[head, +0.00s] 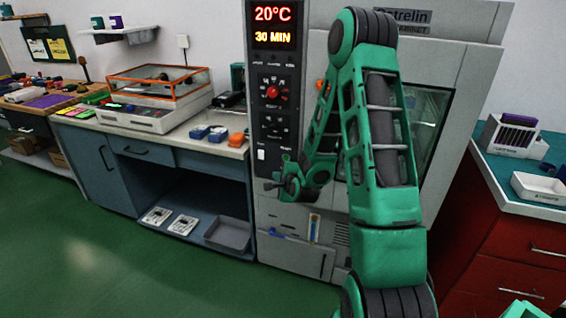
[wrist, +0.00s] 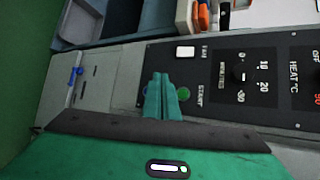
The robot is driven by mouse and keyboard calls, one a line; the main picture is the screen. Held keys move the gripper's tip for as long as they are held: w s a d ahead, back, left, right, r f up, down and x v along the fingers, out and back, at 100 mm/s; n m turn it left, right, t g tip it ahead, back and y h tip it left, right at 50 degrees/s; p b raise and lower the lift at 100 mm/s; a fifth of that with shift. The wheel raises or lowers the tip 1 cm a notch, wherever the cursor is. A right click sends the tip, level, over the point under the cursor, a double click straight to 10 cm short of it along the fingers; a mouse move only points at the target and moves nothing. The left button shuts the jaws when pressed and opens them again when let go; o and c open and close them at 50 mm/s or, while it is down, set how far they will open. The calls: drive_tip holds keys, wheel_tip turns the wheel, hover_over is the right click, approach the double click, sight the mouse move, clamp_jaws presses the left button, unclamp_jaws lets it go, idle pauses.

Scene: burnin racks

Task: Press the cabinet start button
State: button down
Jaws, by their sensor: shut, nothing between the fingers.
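The cabinet (head: 331,225) is a tall grey unit with a dark control panel (wrist: 222,75) on its left side. The start button (wrist: 184,93) is green and round, beside the word START, and partly covered by my gripper in the wrist view. My gripper (wrist: 161,78) is shut and empty. Its fingertips overlap the panel's edge just left of the button in the wrist view; I cannot tell whether they touch. In the head view my gripper (head: 276,184) is in front of the lower panel, and the button is not clearly seen.
A white FAN switch (wrist: 185,52) and a black minutes knob (wrist: 239,74) share the panel. The display (head: 272,25) reads 20°C and 30 MIN. A blue bench (head: 209,160) stands at left, and a red drawer unit (head: 513,250) at right. Green floor is clear at front left.

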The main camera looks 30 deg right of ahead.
sight(286, 158)
idle(0.4)
drive_tip(key=w+d, duration=0.5)
drive_tip(key=d, duration=0.1)
drive_tip(key=shift+w+d, duration=0.25)
drive_tip(key=shift+d, duration=0.15)
idle(0.6)
drive_tip(key=shift+d, duration=0.1)
idle(1.4)
drive_tip(key=shift+w+d, duration=0.25)
drive_tip(key=shift+w+d+r, duration=0.1)
drive_tip(key=shift+w+d, duration=0.1)
drive_tip(key=shift+d, duration=0.15)
idle(1.1)
drive_tip(key=shift+a, duration=0.1)
drive_tip(key=shift+s+a, duration=0.5)
drive_tip(key=shift+a, duration=0.1)
